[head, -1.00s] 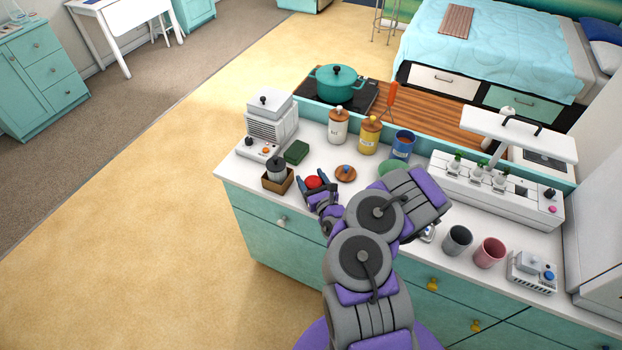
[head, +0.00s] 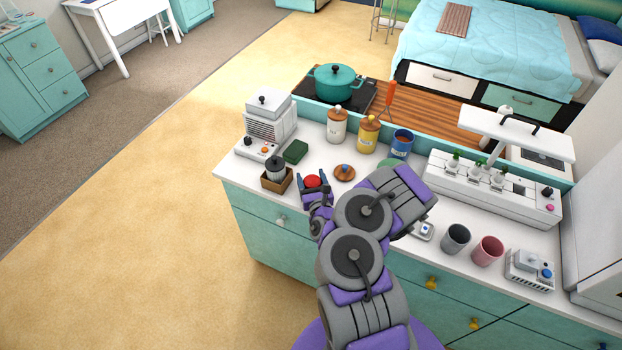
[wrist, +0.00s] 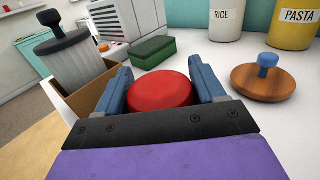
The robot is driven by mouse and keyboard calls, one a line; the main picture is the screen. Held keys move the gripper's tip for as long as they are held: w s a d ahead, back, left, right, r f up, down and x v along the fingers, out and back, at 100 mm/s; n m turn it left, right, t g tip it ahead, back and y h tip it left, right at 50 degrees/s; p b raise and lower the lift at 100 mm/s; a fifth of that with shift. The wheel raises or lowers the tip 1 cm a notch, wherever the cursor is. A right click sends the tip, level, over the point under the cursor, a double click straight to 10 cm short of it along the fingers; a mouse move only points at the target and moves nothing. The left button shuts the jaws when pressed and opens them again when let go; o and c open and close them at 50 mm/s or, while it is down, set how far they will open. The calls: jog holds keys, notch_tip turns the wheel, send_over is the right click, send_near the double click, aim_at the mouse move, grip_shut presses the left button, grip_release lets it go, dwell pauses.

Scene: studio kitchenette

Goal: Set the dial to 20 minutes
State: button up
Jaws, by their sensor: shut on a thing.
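The dial is a round red knob (head: 313,181) on the white counter, near its front left part. In the wrist view, the red knob (wrist: 160,93) lies between the two blue fingers of my gripper (wrist: 160,77). In the head view, my gripper (head: 313,178) reaches over the counter with a finger on each side of the knob. It is shut on the knob. No minute marks or pointer show in either view, so the setting cannot be read. The near lower part of the knob is hidden behind my gripper's black palm.
A brown box with a dark-lidded canister (head: 275,168) stands left of the knob. A green sponge (head: 295,152) lies behind it. A wooden lid with a blue knob (head: 344,173) lies close to the right. The rice jar (head: 337,125) and pasta jar (head: 368,134) stand farther back.

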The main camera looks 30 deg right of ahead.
dwell(0.3)
jog(key=o, duration=1)
jog(key=shift+d, duration=0.1)
